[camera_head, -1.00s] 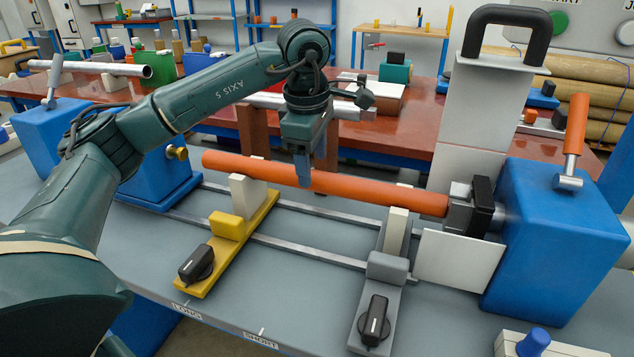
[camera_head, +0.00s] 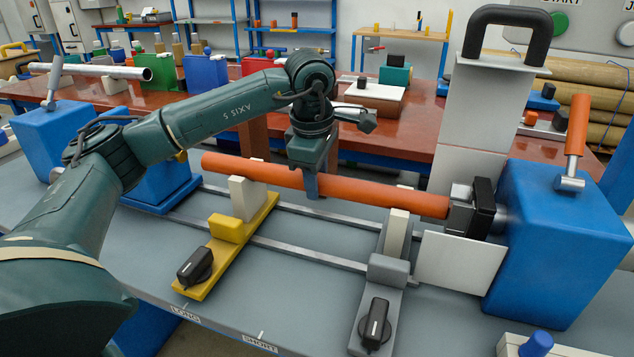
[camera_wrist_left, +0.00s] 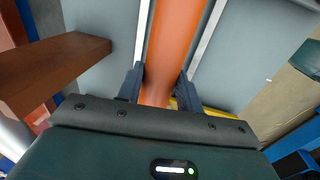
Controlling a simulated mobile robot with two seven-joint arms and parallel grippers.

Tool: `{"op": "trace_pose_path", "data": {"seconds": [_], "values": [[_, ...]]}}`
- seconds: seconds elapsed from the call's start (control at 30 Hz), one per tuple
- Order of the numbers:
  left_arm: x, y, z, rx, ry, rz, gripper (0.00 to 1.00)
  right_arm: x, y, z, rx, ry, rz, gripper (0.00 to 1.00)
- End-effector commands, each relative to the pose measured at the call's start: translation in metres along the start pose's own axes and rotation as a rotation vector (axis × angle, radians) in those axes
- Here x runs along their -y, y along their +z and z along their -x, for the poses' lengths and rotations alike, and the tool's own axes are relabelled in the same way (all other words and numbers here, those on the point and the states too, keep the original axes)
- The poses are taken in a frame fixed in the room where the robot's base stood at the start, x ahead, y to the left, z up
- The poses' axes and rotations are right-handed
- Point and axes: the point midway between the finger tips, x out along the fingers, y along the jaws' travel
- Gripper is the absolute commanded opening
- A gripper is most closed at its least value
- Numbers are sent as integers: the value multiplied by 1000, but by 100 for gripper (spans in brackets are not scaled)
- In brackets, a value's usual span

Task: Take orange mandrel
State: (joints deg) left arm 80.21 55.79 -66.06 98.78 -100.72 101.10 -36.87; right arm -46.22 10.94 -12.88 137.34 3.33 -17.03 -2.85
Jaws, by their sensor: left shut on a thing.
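The orange mandrel (camera_head: 385,190) lies nearly level across the winder, resting on white supports on a yellow slide (camera_head: 228,229) and a grey slide (camera_head: 389,269). Its right end sits at the grey chuck (camera_head: 461,210) by the blue headstock (camera_head: 550,240); its left end is free. My left gripper (camera_head: 312,186) comes down from above and is shut around the mandrel's middle. In the left wrist view the mandrel (camera_wrist_left: 172,50) runs between the two fingers (camera_wrist_left: 158,85). My right gripper is not in view.
A blue tailstock (camera_head: 160,180) stands left, partly behind my arm. Metal rails (camera_head: 300,246) run below the mandrel. A white panel with a black handle (camera_head: 485,110) rises behind the chuck. A red-brown table (camera_head: 420,125) with several items stands behind.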

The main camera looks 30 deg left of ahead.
Motion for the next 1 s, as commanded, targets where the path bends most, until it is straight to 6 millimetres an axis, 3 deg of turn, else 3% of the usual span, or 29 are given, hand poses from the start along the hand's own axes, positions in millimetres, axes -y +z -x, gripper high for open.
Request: {"op": "trace_pose_path", "data": {"seconds": [0.3, 0.67, 0.77, 1.0], "values": [[0, 0, 0, 0, -2, -1, 0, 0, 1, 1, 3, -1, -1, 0], [-1, 0, 3, 2, 3, -1, 0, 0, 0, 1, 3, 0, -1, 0], [-2, 1, 12, 3, 4, -1, 0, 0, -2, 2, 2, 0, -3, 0], [-10, 1, 56, 4, 7, 0, 0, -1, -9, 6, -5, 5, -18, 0]]}}
